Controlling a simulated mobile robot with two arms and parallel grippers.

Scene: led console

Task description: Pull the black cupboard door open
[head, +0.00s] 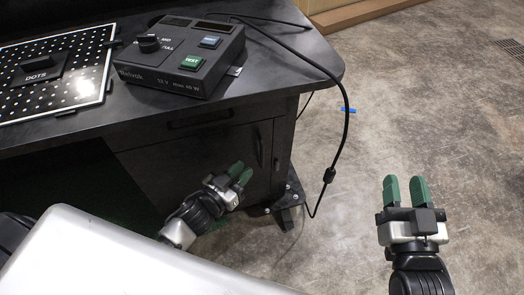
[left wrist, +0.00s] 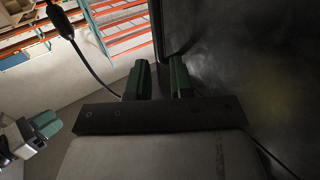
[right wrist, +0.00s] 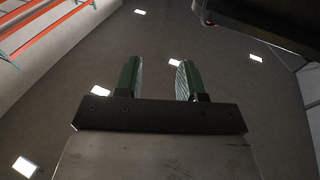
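The black cupboard door (head: 190,165) is under the right end of the desk and looks closed. A dark upright handle (head: 258,148) is near its right edge. My left gripper (head: 241,173) is in front of the door, a little below and left of the handle in the head view. Its green fingers are apart. In the left wrist view (left wrist: 160,80) a dark upright edge shows beyond the finger gap, beside a large dark panel (left wrist: 250,70); I cannot tell whether anything touches. My right gripper (head: 405,190) is open and empty over the floor, away from the desk.
The desk top (head: 290,75) holds a black control box (head: 180,58) and a perforated board (head: 85,75). A drawer (head: 200,118) is above the door. A black cable (head: 345,125) hangs off the desk's right side. The concrete floor (head: 440,100) to the right is largely clear.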

